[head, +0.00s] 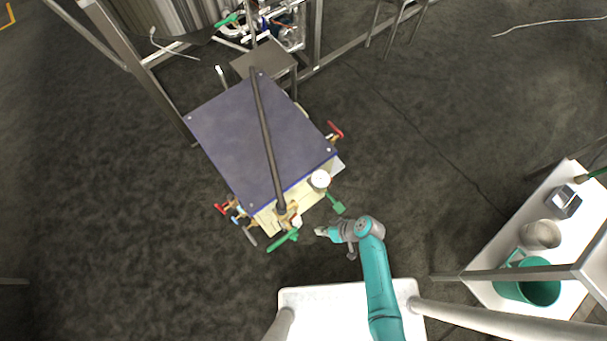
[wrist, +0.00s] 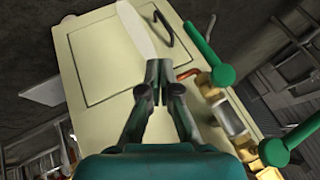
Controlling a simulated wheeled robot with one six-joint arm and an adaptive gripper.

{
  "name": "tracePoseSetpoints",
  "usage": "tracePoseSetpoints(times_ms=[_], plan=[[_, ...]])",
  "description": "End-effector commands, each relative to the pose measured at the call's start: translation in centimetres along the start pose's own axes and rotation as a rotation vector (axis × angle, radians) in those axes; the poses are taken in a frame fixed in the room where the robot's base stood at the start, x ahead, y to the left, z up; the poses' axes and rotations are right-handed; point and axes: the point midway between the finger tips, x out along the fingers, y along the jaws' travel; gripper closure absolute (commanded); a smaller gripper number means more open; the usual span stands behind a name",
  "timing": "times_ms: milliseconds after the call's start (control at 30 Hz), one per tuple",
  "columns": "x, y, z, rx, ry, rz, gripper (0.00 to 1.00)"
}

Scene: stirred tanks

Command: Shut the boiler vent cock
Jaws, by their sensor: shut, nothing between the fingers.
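The boiler (head: 262,135) is a cream box with a dark blue-grey top, and its cream front panel (wrist: 90,65) fills much of the wrist view. Cocks with a green lever (head: 283,241) and another green lever (head: 335,204) stick out at its near end. In the wrist view, one green lever (wrist: 208,52) is at upper right and another (wrist: 288,143) at lower right, joined by brass fittings (wrist: 215,85). I cannot tell which is the vent cock. My gripper (head: 321,231) is shut and empty, between the two levers and apart from them; its fingertips (wrist: 157,68) are left of both levers in the wrist view.
Red handles (head: 336,129) are on the boiler's right side and at its left corner (head: 220,208). A dark pipe (head: 265,130) crosses above the top. A white gauge (head: 320,179) sits at the near edge. A white bench (head: 485,292) with a green mug (head: 533,285) stands right. Floor between is clear.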

Motion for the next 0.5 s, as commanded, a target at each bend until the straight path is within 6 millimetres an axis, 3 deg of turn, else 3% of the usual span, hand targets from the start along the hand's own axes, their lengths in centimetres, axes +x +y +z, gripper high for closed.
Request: tracePoseSetpoints(times_ms=[300, 500], plan=[[4.9, -0.1, 0.0, -0.002, -0.003, -0.002, 1.00], [6.0, -1.7, 0.1, -0.003, -0.002, -0.001, 1.00]])
